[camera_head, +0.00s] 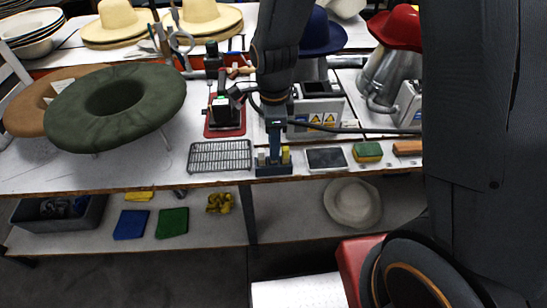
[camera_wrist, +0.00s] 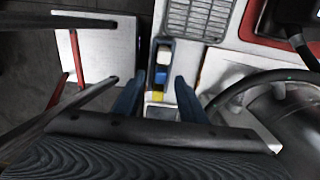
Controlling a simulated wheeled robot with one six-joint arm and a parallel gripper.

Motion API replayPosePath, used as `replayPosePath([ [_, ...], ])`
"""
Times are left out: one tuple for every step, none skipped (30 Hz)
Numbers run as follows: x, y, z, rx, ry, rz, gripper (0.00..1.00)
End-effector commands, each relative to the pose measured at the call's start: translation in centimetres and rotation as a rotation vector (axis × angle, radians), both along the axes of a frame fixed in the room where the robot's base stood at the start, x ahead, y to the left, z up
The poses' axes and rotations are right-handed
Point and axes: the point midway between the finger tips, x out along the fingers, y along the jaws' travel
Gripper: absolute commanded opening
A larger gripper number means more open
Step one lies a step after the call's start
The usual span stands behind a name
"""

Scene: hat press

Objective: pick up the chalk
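A small blue tray (camera_head: 273,171) stands near the front edge of the bench. It holds a yellow piece (camera_head: 286,155) and a paler piece at its left. The wrist view shows the tray (camera_wrist: 153,58) with a white piece (camera_wrist: 163,58) and a yellow piece (camera_wrist: 158,96) in it. I cannot tell for sure which piece is the chalk. My gripper (camera_head: 274,152) points down at the tray. In the wrist view my gripper (camera_wrist: 160,80) has its blue fingers apart, on either side of the tray, with nothing clearly held. In the head view my gripper hides the tray's middle.
A wire rack (camera_head: 220,156) lies left of the tray, a dark flat pad (camera_head: 326,159) right of it. A green-yellow sponge (camera_head: 367,152) and a brown block (camera_head: 407,148) lie further right. A metal box with warning labels (camera_head: 318,115) stands behind.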

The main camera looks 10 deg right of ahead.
Motion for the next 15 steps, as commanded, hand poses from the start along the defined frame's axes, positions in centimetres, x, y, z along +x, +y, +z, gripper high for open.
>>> replayPosePath([
  [-0.1,0.0,-0.5,-0.001,0.003,0.0,0.38],
  [-0.1,0.0,-0.9,-0.001,0.004,0.0,0.38],
  [0.0,0.0,-1.3,-0.001,0.003,0.0,0.38],
  [0.0,0.1,-1.6,-0.001,0.003,0.0,0.38],
  [0.0,0.1,-2.0,-0.001,0.003,0.0,0.38],
  [0.0,0.1,-2.5,-0.001,0.003,0.0,0.38],
  [0.0,0.1,-2.8,-0.001,0.002,0.0,0.38],
  [0.0,0.1,-3.0,-0.001,0.002,0.0,0.38],
  [0.0,0.0,-3.3,-0.001,0.002,0.0,0.38],
  [0.0,0.0,-3.5,-0.001,0.002,0.0,0.38],
  [0.0,0.1,-3.7,0.0,0.001,0.0,0.38],
  [0.1,0.1,-3.8,0.0,0.0,0.0,0.38],
  [0.1,0.1,-3.8,0.0,0.0,0.0,0.38],
  [0.1,0.1,-3.9,0.0,0.0,0.0,0.38],
  [0.1,0.1,-3.9,0.0,-0.001,0.0,0.38],
])
